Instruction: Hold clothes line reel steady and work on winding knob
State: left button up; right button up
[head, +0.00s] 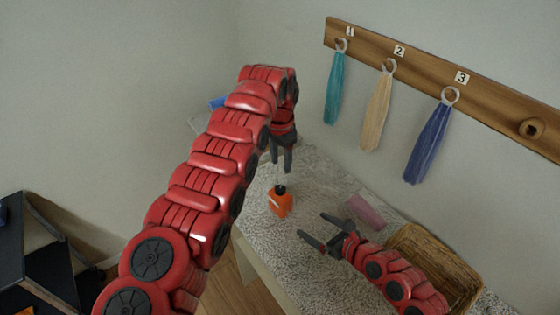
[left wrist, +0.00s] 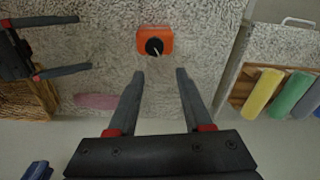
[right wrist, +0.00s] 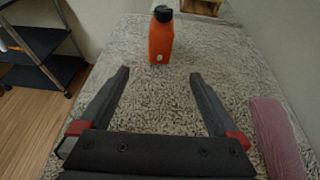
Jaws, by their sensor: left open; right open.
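The clothes line reel (head: 280,204) is a small orange body with a black knob on top, standing upright on the speckled counter. In the left wrist view the reel (left wrist: 155,40) is seen from above, with its round black knob. In the right wrist view the reel (right wrist: 160,44) stands ahead of the fingertips. My left gripper (head: 282,168) is open, pointing down above the reel and apart from it. My right gripper (head: 313,227) is open and empty, low over the counter to the right of the reel, fingers pointing toward it.
A pink block-like item (head: 366,210) and a wicker basket (head: 465,270) lie near the wall. Teal, beige and blue tassels (head: 427,142) hang from a numbered wooden rail (head: 500,95). Rolled towels (left wrist: 262,92) show beyond the counter's far end. A dark shelf (head: 40,250) stands at the left.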

aim_at(288, 209)
jog(key=shift+w+a+f, duration=0.1)
jog(key=shift+w+a, duration=0.05)
jog(key=shift+w, duration=0.1)
jog(key=x, duration=1.5)
jog(key=shift+w+f, duration=0.15)
jog(key=shift+w, duration=0.1)
pick_arm(q)
jog(key=shift+s+a+r+g, duration=0.15)
jog(key=shift+s+r+g, duration=0.15)
jog(key=shift+s+r, duration=0.25)
pick_arm(e)
jog(key=shift+w+a+f, duration=0.3)
jog(key=shift+w+a, duration=0.1)
jog(key=shift+a, duration=0.1)
pick_arm(q)
jog(key=shift+f, duration=0.1)
pick_arm(e)
jog(key=shift+c, duration=0.3)
